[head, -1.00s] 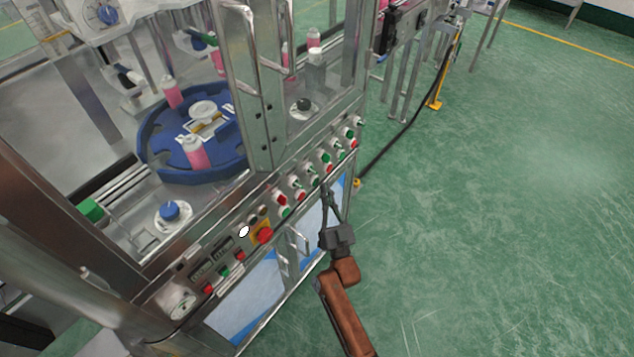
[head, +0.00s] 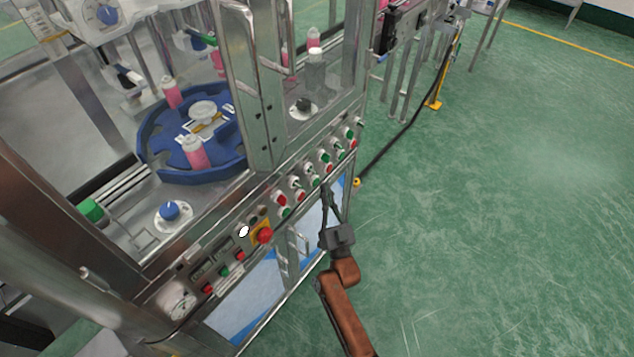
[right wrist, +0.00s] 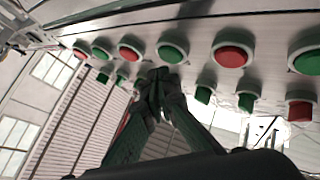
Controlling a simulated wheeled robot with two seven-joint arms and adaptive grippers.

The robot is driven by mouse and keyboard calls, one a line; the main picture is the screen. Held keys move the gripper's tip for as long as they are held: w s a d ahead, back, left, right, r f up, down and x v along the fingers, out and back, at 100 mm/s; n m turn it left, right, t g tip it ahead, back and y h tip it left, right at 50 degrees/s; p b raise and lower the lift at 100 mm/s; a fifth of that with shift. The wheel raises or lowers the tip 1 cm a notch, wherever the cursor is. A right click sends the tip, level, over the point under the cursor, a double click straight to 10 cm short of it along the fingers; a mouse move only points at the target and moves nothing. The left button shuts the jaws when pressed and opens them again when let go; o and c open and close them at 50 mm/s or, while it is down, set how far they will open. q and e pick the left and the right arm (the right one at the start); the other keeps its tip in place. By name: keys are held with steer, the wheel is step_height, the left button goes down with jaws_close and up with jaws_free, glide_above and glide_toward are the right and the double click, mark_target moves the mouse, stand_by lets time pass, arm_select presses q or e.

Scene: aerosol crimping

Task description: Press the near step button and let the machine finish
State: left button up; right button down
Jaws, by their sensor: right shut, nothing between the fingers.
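The machine's front control panel (head: 240,232) carries a slanted row of red and green buttons; I cannot tell which one is the near step button. My right gripper (head: 325,189) is shut and empty, its tips close to the panel's lower edge by the right-hand button group. In the right wrist view, the shut fingertips (right wrist: 158,75) are just below a green button (right wrist: 172,48), with a red button (right wrist: 130,46) to its left and another red button (right wrist: 232,54) to its right. Contact with a button cannot be made out. My left gripper is out of view.
A red emergency-stop knob (head: 264,235) on a yellow plate sits left of my gripper. Behind the panel, a blue turntable (head: 160,158) holds pink cans (head: 195,153). The green floor (head: 500,200) to the right is clear.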

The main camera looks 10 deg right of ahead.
steer(key=shift+w+a, duration=0.1)
steer(key=shift+w+a, duration=0.15)
steer(key=shift+w, duration=0.1)
